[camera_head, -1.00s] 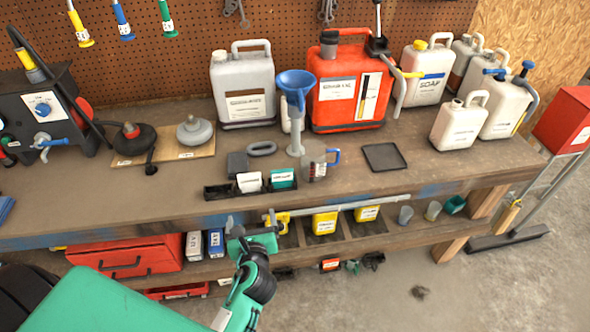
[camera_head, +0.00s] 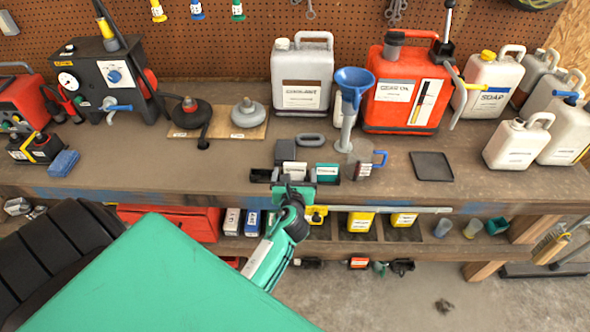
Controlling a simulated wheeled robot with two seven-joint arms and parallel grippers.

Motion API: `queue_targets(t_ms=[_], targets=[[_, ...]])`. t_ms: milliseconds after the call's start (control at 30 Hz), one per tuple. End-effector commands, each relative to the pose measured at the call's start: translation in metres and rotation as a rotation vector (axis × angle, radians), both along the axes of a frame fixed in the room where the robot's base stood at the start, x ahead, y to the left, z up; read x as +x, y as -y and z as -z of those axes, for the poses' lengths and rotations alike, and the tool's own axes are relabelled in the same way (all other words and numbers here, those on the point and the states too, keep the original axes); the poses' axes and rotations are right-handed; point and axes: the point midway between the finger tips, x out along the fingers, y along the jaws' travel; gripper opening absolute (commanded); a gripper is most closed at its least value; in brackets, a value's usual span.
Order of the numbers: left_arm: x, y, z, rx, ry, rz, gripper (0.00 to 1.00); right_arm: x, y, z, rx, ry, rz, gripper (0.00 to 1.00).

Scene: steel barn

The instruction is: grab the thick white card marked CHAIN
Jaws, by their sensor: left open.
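A thick white card (camera_head: 294,169) stands upright in a small black holder (camera_head: 262,175) near the front edge of the bench. Its marking is too small to read. A teal card (camera_head: 327,173) stands in the same holder, just to its right. My left gripper (camera_head: 291,187) is open and empty at the bench's front edge, just in front of and below the white card. It covers part of the holder's front; I cannot tell whether it touches. My right gripper is out of view.
A grey cup with a blue handle (camera_head: 363,163) and a blue funnel (camera_head: 353,85) stand right of the holder. A dark flat tray (camera_head: 431,166) lies farther right. The lower shelf (camera_head: 330,246) holds yellow bins.

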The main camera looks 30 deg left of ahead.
Motion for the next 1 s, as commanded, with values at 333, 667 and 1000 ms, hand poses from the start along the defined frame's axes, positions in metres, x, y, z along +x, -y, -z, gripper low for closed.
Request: queue_targets(t_ms=[333, 667, 1000], targets=[[0.020, -0.013, 0.005, 0.000, 0.000, 0.000, 0.89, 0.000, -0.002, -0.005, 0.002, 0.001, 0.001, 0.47], [0.020, -0.012, 0.005, 0.000, 0.000, 0.000, 0.46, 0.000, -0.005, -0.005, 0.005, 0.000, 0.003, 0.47], [0.020, -0.012, 0.003, 0.001, 0.001, 0.000, 0.41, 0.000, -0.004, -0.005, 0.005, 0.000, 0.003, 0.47]])
